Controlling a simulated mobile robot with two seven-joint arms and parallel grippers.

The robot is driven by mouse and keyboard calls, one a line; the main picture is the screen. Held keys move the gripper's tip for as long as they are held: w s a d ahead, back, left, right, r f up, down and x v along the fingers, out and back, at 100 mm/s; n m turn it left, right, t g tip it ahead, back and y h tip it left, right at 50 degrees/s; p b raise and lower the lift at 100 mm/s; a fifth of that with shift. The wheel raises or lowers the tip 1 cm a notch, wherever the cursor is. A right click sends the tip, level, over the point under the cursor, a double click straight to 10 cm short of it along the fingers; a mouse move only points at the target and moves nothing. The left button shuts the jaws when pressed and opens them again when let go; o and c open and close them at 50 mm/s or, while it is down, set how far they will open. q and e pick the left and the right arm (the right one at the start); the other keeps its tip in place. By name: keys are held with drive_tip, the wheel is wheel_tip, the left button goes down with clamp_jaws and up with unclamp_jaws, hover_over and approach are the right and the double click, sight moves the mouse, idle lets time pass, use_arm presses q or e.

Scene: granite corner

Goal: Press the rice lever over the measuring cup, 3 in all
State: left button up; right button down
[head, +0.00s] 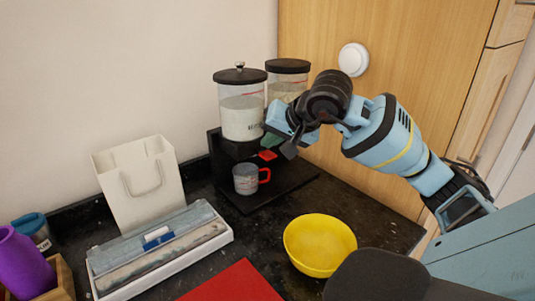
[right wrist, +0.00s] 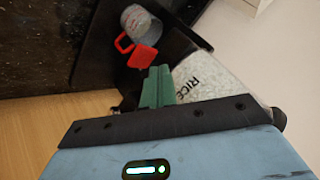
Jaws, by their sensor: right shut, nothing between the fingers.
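The rice dispenser (head: 242,118) is a clear canister with a black lid on a black stand. Its red lever (head: 268,155) sticks out below the canister and also shows in the right wrist view (right wrist: 143,58). The grey measuring cup (head: 245,180) with a red handle stands upright on the stand's base below the lever; it also shows in the right wrist view (right wrist: 139,22). My right gripper (head: 272,141) is shut and empty, its green fingers (right wrist: 157,86) just beside and above the lever. I cannot tell whether they touch it. My left gripper is out of view.
A second canister (head: 288,78) stands behind at the right. A yellow bowl (head: 319,245) and a red mat (head: 233,283) lie in front. A white bag (head: 139,180), a long box (head: 160,252) and a purple cup (head: 22,264) are at the left. Wooden panels rise behind.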

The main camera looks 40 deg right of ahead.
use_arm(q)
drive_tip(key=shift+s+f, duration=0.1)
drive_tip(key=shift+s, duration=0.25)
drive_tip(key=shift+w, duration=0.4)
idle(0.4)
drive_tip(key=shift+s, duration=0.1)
use_arm(e)
drive_tip(key=shift+f, duration=0.15)
drive_tip(key=shift+f+b, duration=0.25)
drive_tip(key=shift+b, duration=0.05)
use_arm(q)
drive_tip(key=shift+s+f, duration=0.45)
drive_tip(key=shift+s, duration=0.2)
